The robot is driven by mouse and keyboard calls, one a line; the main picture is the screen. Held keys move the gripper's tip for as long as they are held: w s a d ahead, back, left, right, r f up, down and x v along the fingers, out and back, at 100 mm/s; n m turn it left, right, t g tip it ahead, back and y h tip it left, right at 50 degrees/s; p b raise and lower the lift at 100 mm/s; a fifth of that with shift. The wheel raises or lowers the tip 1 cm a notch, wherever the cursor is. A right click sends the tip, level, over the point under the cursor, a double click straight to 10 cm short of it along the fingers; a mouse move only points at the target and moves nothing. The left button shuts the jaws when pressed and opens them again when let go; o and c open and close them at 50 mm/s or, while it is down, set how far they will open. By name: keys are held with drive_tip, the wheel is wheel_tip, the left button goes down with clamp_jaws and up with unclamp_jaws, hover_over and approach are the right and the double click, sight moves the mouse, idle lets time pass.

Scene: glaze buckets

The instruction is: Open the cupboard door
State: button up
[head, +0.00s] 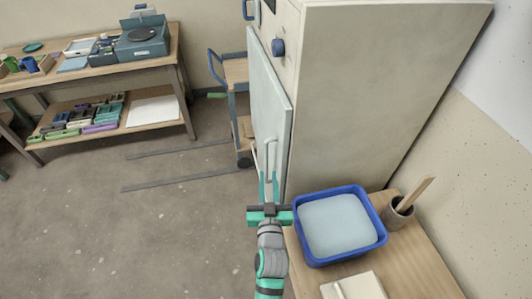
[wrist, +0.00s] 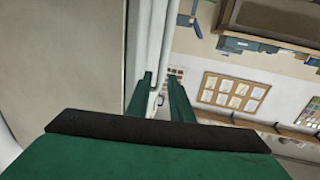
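The cupboard (head: 385,90) is a tall cream box on the right in the head view. An upright pale bar handle (head: 270,155) stands on the door's near lower part. My gripper (head: 268,182) is at the handle's lower end, its two green fingers pointing up at it. In the wrist view, my gripper (wrist: 162,88) has its fingers apart, with a pale upright strip between them, probably the handle. I cannot tell whether the fingers press on it.
A blue tub (head: 378,238) and a cup with a wooden tool (head: 397,212) stand on a wooden table (head: 415,265) right of my arm. A trolley (head: 236,75) stands behind the door. A workbench (head: 95,75) is at the far left.

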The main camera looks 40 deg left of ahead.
sight(266, 155)
drive_tip(key=x, duration=1)
drive_tip(key=shift+w+a+r, duration=0.1)
drive_tip(key=shift+a+r, duration=0.05)
drive_tip(key=shift+a, duration=0.1)
drive_tip(key=shift+w+a, duration=0.2)
drive_tip(key=shift+a, duration=0.1)
clamp_jaws()
